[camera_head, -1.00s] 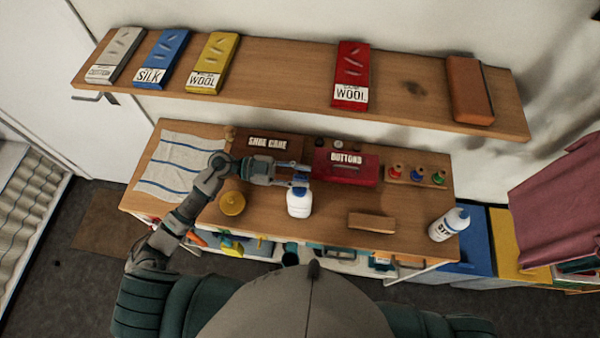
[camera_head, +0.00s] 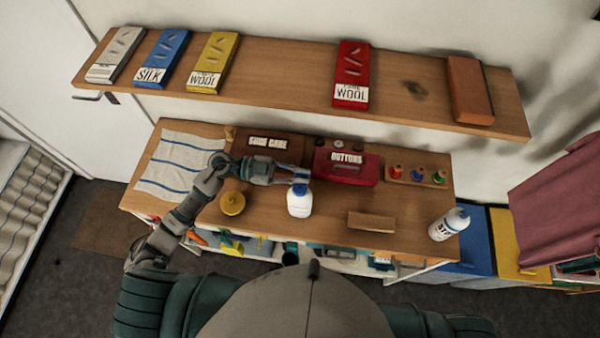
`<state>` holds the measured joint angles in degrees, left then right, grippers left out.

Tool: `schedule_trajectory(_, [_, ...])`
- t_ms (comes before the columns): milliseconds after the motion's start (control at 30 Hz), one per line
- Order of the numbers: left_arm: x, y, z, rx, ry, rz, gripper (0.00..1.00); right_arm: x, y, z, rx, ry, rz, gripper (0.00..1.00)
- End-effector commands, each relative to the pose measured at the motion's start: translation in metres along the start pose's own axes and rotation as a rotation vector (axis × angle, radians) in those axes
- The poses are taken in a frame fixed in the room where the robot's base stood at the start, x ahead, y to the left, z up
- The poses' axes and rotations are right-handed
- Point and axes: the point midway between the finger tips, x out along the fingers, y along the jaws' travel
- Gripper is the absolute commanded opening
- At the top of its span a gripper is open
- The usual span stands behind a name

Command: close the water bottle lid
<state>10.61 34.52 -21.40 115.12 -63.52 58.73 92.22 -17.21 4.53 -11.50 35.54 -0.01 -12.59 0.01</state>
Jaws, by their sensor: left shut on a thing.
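The white water bottle (camera_head: 299,206) stands upright on the wooden table near its middle. Its blue lid (camera_head: 300,188) shows at the top, just under and beside my fingers. My left gripper (camera_head: 299,176) reaches in from the left and is shut at the top of the bottle, on the lid. The fingers partly hide the lid, so I cannot tell how far it is seated. My right gripper is out of view.
A yellow round object (camera_head: 232,203) lies left of the bottle. The red buttons box (camera_head: 347,170) stands behind right, and a wooden block (camera_head: 371,222) lies to the right. Another white bottle (camera_head: 449,224) stands at the right edge. A shelf (camera_head: 290,75) runs above the table.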

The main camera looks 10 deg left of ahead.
Motion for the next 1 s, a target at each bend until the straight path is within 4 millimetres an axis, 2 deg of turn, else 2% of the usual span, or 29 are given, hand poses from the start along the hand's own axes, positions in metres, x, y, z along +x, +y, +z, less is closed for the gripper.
schedule_trajectory(267, [0.0, 0.005, 0.001, 0.09, -0.003, 0.001, 0.0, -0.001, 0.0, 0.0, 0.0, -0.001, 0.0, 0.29])
schedule_trajectory(700, [0.0, 0.023, 0.004, 0.41, -0.002, 0.002, 0.0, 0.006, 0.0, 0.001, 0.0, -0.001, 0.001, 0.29])
schedule_trajectory(1000, [0.0, 0.029, 0.007, 0.55, -0.001, 0.002, 0.0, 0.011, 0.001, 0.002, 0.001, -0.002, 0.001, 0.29])
